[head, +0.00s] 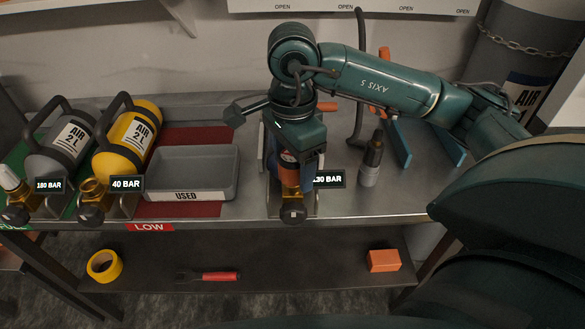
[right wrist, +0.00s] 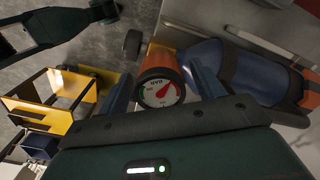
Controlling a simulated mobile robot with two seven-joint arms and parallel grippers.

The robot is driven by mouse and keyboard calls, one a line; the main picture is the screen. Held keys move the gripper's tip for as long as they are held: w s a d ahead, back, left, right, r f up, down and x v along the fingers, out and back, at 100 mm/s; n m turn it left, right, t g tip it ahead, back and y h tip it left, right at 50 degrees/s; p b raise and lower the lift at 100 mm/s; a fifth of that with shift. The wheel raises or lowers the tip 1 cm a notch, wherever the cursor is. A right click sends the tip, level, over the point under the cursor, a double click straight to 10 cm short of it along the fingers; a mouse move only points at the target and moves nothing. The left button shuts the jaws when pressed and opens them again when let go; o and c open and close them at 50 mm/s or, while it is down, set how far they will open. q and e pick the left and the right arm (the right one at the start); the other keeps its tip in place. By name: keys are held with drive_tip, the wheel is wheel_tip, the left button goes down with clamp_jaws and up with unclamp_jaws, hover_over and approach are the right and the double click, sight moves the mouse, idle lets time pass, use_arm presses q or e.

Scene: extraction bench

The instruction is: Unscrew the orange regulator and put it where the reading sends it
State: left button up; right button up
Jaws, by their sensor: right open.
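The orange regulator (right wrist: 160,66), with a round white gauge (right wrist: 160,93) and red needle, sits at the end of a blue cylinder (right wrist: 200,62). In the head view the regulator (head: 289,174) is mostly covered by my right gripper (head: 291,181), which points down over it. In the right wrist view the open fingers stand on either side of the regulator; contact cannot be told. The bench display (head: 330,179) beside it reads about 130 BAR, its left edge partly covered. A grey tray marked USED (head: 190,196) stands on a red area labelled LOW (head: 150,227). My left gripper is not seen.
A yellow cylinder (head: 132,138) with a 40 BAR display and a grey cylinder (head: 62,145) stand left of the tray. A dark bottle-like tool (head: 371,162) stands right of the blue cylinder. The lower shelf holds yellow tape (head: 104,266), a red-handled tool (head: 218,276) and an orange block (head: 383,261).

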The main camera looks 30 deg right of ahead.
drive_tip(key=m, duration=0.4)
drive_tip(key=shift+m, duration=0.4)
drive_tip(key=m, duration=0.4)
drive_tip(key=shift+c, duration=0.6)
